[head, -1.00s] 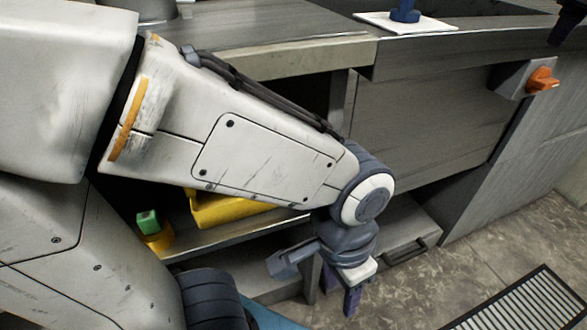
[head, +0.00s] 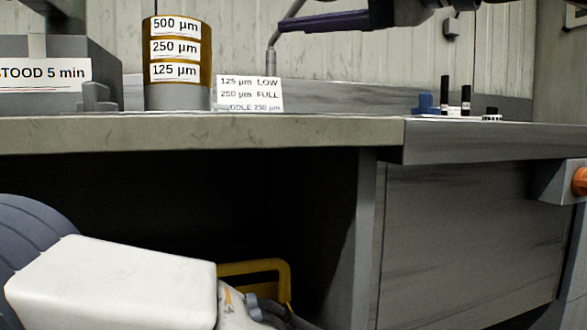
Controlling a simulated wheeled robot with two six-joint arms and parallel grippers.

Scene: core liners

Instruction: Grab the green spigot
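No green spigot shows in the head view now. My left arm crosses the lower left, and its gripper is out of view. A yellow frame-shaped edge (head: 255,267) shows in the dark space under the counter, partly hidden by my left arm.
The grey counter (head: 200,135) spans the view. On it stand a stack of labelled sieves (head: 176,97), a white label card (head: 248,93), a grey box (head: 65,100) and small black-and-white vials (head: 465,100). An orange knob (head: 580,181) is at the right edge.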

